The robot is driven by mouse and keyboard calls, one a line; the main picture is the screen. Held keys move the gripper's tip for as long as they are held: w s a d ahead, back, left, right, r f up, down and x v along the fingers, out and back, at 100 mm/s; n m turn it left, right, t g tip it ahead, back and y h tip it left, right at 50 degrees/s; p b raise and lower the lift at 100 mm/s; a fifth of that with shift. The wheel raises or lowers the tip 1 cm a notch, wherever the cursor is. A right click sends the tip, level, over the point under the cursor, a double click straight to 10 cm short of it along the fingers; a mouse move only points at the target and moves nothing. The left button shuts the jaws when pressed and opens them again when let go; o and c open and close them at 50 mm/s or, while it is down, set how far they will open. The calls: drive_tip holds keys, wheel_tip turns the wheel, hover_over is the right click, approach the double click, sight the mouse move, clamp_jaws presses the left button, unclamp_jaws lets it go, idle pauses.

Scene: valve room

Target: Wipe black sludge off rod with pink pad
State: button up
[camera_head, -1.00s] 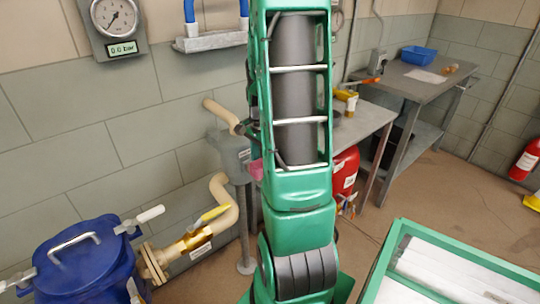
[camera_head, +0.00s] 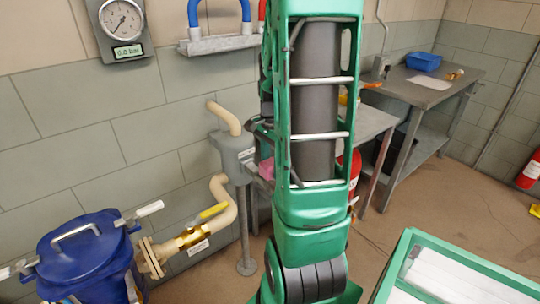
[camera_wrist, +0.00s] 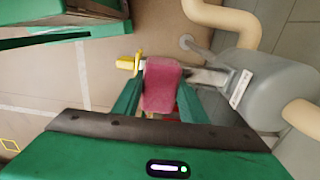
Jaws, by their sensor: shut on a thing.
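My gripper (camera_wrist: 160,100) is shut on the pink pad (camera_wrist: 162,85), which hangs between the green fingers in the wrist view. A small pink part of the pad (camera_head: 266,168) shows beside my arm in the head view. A metallic rod (camera_wrist: 208,76) sticks out from the grey housing (camera_wrist: 268,88) toward the pad. The pad covers part of the rod's line; I cannot tell whether they touch. A pale bit with a yellow end (camera_wrist: 127,62) shows just left of the pad. I cannot make out black sludge for certain.
Beige pipes (camera_head: 222,190) join the housing (camera_head: 236,155), with a yellow valve lever (camera_head: 213,211) below. A blue vessel (camera_head: 85,255) stands lower left. A workbench (camera_head: 372,122) is behind my arm. A green-rimmed crate (camera_head: 470,262) is lower right; the floor between is clear.

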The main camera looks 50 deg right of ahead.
drive_tip(key=shift+r, duration=2.15)
